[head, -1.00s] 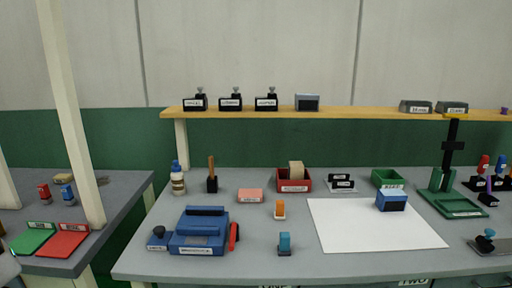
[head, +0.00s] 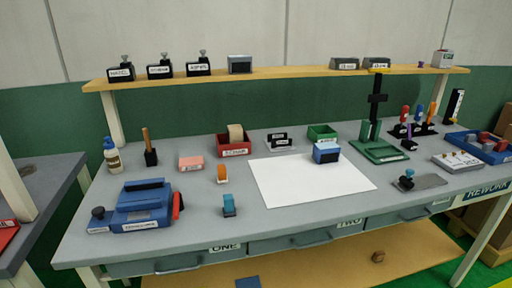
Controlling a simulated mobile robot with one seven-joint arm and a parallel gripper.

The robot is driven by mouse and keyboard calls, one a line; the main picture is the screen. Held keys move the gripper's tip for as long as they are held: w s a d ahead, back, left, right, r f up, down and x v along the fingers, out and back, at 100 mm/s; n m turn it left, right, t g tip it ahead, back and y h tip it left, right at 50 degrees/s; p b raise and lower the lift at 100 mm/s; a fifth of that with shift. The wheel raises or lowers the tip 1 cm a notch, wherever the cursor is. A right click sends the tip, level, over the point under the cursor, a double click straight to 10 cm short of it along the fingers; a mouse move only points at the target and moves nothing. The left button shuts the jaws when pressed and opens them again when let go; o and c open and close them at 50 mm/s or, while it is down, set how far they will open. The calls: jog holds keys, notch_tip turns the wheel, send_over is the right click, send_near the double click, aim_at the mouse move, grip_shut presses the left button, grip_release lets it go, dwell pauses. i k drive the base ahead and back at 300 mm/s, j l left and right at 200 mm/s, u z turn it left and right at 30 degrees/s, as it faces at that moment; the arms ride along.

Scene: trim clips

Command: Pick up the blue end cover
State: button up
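Two blue pieces could be the blue end cover, and I cannot tell which is. One is a small upright teal-blue piece (head: 229,205) near the front edge of the grey bench (head: 200,228). The other is a larger blue block (head: 326,152) with a dark front, standing on the white sheet (head: 305,187). Both stand free, with nothing holding them. A small orange piece (head: 222,174) stands behind the teal-blue one. My gripper is not in view.
A blue machine (head: 143,207) stands at the bench's front left. A red bin (head: 234,145), green bin (head: 322,134) and green stand (head: 378,145) are farther back. A wooden shelf (head: 280,73) crosses above. Drawers (head: 304,238) run under the front edge. Most of the white sheet is clear.

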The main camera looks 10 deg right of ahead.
aim_at(329, 152)
jog(key=l+z, duration=0.1)
jog(key=l, duration=0.35)
jog(key=i+l+z, duration=0.1)
jog(key=l, duration=0.3)
jog(key=i+l+z, duration=0.1)
jog(key=l, duration=0.35)
jog(key=i+l+z, duration=0.1)
jog(key=l, duration=0.3)
jog(key=i+l+z, duration=0.1)
jog(key=l, duration=0.3)
jog(key=i+j, duration=0.1)
jog(key=i, duration=0.45)
jog(key=i+j, duration=0.15)
jog(key=i, duration=0.4)
